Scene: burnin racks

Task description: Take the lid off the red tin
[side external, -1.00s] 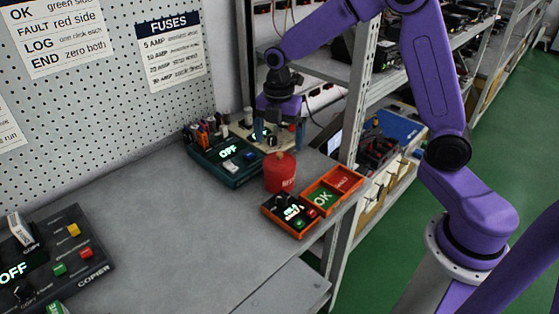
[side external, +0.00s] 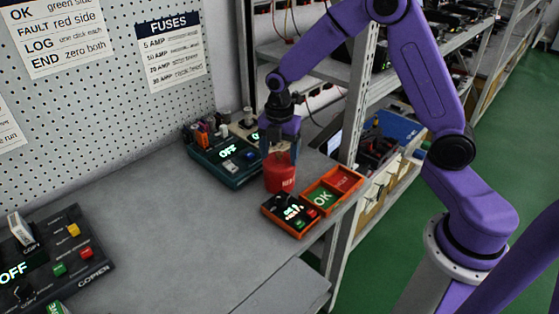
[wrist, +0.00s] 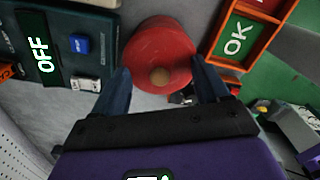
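The red tin (side external: 280,180) stands upright on the grey bench, with a red lid (wrist: 160,52) on top that has a round tan knob (wrist: 160,76). My gripper (side external: 281,152) points down right above the tin. In the wrist view my gripper (wrist: 162,80) is open, one dark finger on each side of the lid's near part, with the knob between them. I cannot tell whether the fingers touch the lid. The knob is hidden by the gripper in the side view.
A teal box reading OFF (side external: 228,160) stands left of the tin. An orange tray with OK and FAULT parts (side external: 331,190) and a small orange-edged counter box (side external: 290,214) are close on the right and front. The bench's middle (side external: 170,220) is clear.

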